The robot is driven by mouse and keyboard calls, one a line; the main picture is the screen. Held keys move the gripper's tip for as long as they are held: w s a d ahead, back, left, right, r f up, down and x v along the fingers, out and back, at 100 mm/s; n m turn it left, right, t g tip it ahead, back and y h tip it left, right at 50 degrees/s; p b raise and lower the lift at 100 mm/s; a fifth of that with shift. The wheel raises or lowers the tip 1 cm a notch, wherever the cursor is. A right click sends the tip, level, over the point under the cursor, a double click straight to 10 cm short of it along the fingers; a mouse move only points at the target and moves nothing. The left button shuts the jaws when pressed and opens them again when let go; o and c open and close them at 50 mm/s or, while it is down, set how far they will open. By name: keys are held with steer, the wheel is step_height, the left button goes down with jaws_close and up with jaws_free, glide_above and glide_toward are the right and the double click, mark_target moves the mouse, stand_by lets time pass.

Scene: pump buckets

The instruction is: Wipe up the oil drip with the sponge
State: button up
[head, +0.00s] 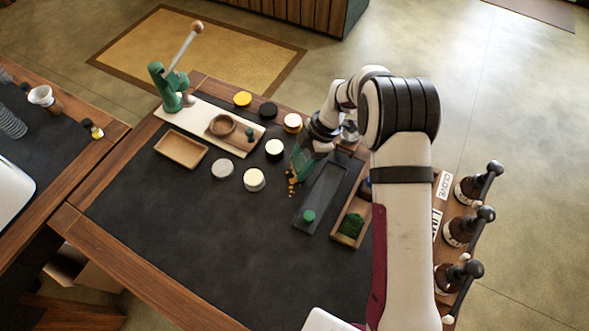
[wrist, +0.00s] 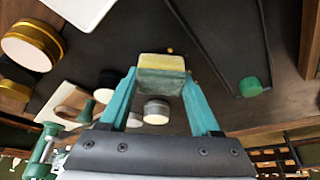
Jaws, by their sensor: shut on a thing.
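My gripper (head: 302,163) is over the dark mat near the middle of the table in the head view. In the wrist view its two teal fingers are shut on a sponge (wrist: 162,74), a small block with a yellow upper layer and a green lower layer. The oil drip (head: 291,188) shows as small amber spots on the mat just beside the fingers. In the wrist view one amber spot (wrist: 170,50) shows just past the sponge's edge. The sponge may hide more of it. I cannot tell whether the sponge touches the mat.
A long dark tray with a green knob (head: 309,216) lies right of my gripper, then a wooden box (head: 340,238) holding something green. Several round pots, including a white-topped one (head: 254,180), stand left. A green press (head: 172,88) stands far left. The front mat is clear.

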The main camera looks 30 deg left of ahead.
mark_target(281, 194)
steer(key=shift+w+f, duration=0.15)
steer(key=shift+w, duration=0.3)
steer(key=shift+s, duration=4.05)
steer(key=shift+w, duration=3.9)
steer(key=shift+s, duration=3.9)
step_height(281, 194, up, 8)
